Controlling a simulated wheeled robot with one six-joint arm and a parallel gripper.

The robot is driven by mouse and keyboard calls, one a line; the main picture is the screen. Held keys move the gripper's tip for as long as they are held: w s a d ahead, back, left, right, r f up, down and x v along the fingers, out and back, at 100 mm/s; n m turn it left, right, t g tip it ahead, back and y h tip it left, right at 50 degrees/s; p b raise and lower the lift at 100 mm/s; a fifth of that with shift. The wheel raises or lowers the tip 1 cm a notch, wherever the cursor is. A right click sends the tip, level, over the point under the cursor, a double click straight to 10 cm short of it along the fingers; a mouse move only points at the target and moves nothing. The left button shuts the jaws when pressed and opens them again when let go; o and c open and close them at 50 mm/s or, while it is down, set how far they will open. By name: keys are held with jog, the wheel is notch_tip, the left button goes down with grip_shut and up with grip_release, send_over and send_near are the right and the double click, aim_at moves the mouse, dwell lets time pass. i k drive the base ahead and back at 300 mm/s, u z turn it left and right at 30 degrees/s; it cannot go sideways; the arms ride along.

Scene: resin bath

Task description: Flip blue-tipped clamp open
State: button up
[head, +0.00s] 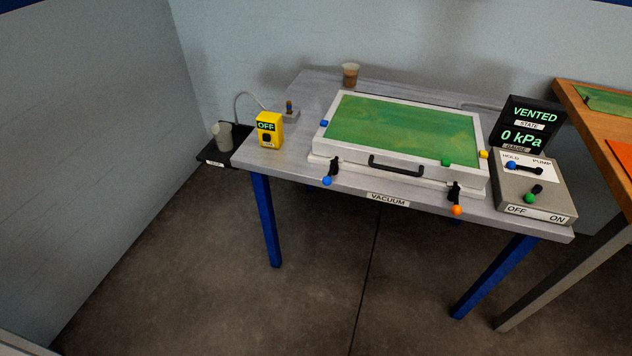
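The blue-tipped clamp (332,172) sits at the front left of a white box (345,149) on the grey table. It is a black lever with a blue ball at its end. An orange-tipped clamp (455,193) hangs down in the same way at the box's front right. The box has a green top (405,133) that lies flat and a black front handle (396,166) between the clamps. A smaller blue knob (323,123) is on the box's left side. My gripper is not in view.
A yellow box reading OFF (269,130) stands left of the white box. A control box (535,187) and a display reading VENTED, 0 kPa (531,125) are at right. Cups stand behind (350,75) and at left (222,136). Floor in front is clear.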

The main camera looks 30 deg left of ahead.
aim_at(327, 180)
jog(key=u, duration=0.75)
jog(key=i, duration=1)
jog(key=u, duration=0.3)
jog(key=k, duration=0.75)
jog(key=z, duration=0.6)
jog(key=k, duration=0.65)
jog(key=u, duration=0.3)
jog(key=i, duration=0.55)
jog(key=u, duration=1.1)
jog(key=i, duration=0.65)
jog(key=u, duration=0.15)
